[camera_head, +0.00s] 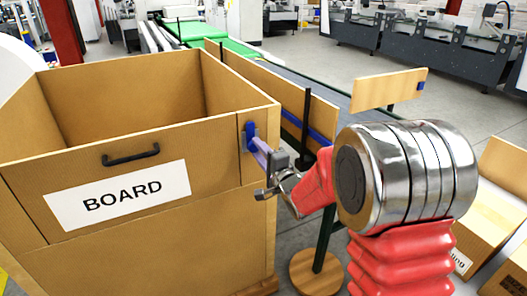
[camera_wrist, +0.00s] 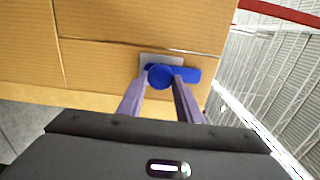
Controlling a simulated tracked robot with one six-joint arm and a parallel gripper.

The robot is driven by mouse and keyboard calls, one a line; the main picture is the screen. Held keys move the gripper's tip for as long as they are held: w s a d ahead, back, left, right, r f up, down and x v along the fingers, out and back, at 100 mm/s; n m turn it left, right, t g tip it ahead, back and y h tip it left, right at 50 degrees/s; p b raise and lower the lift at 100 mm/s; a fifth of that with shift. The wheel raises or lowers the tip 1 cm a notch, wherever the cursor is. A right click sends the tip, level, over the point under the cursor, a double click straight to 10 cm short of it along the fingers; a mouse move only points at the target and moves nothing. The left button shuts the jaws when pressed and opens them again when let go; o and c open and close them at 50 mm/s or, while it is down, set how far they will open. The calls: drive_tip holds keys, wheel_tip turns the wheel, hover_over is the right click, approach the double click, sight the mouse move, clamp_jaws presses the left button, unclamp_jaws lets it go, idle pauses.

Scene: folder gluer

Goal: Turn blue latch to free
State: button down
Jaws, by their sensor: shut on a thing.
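The blue latch (camera_head: 249,136) sits on the front of the large brown box near its right edge. In the wrist view the blue latch (camera_wrist: 160,77) shows a round hub over a pale plate, with a bar reaching to picture right. My gripper (camera_head: 258,149) comes to it from the right in the head view. In the wrist view the fingertips of my gripper (camera_wrist: 162,80) are one on each side of the hub, shut on the latch. The fingers and wrist hide part of the latch in the head view.
The box's front flap carries a black handle (camera_head: 131,155) and a BOARD label (camera_head: 117,195). A wooden panel (camera_head: 390,89) on a stand is behind my arm. Open cartons (camera_head: 506,160) stand at right. A conveyor (camera_head: 200,31) runs behind the box.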

drive_tip(key=shift+w+d+f, duration=0.1)
drive_tip(key=shift+d, duration=0.2)
drive_tip(key=c, duration=1.6)
unclamp_jaws()
drive_tip(key=o, duration=0.3)
drive_tip(key=shift+w+a, duration=0.1)
drive_tip(key=shift+a, duration=0.05)
drive_tip(key=v, duration=1.3)
drive_tip(key=shift+s, duration=0.35)
